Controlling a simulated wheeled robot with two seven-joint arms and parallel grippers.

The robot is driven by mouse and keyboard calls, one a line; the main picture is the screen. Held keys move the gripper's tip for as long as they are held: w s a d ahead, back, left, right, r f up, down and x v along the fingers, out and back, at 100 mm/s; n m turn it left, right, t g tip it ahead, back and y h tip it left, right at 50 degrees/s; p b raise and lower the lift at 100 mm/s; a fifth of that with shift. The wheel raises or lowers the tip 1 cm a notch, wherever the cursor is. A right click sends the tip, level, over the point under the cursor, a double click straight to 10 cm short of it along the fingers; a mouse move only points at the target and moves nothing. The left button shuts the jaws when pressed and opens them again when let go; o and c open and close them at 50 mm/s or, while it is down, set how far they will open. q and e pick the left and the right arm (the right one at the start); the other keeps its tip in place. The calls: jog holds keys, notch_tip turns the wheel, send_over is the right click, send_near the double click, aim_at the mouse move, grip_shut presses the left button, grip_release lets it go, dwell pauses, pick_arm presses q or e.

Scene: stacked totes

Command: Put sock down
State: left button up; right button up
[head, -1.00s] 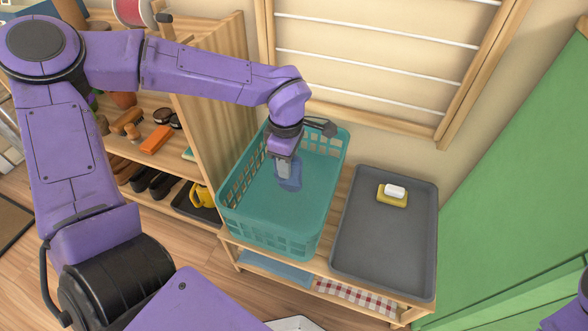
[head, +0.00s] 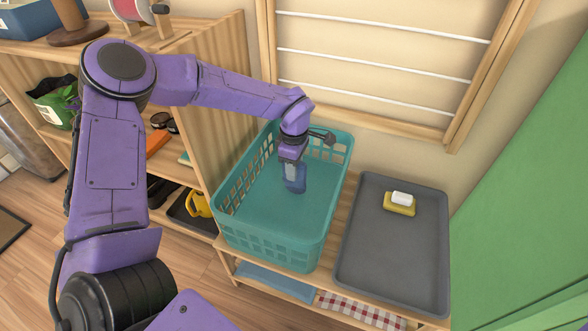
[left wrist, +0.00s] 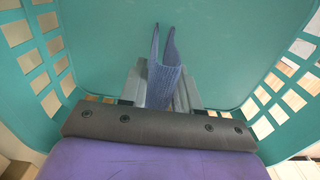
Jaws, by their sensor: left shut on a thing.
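A blue sock (head: 295,178) hangs from my left gripper (head: 291,164) inside the teal laundry basket (head: 270,238). In the left wrist view the sock (left wrist: 164,70) is folded up between the fingers of the left gripper (left wrist: 165,85), which is shut on it. The teal basket wall and floor (left wrist: 215,55) fill most of that view. I cannot tell whether the sock touches the basket floor. My right gripper is not in view.
The basket stands on a wooden bench beside a grey tray (head: 390,250) with a yellow sponge (head: 399,208) and white soap (head: 402,198). A wooden shelf (head: 225,80) stands left of the basket. A drying rack (head: 370,70) is on the wall behind.

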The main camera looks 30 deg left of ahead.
pick_arm(q)
jog(key=o, duration=1)
jog(key=shift+f, duration=0.1)
notch_tip(320, 180, up, 11)
jog(key=p, duration=0.4)
jog(key=shift+r+p, duration=0.3)
jog(key=shift+r, duration=0.4)
jog(key=shift+s+f, duration=0.1)
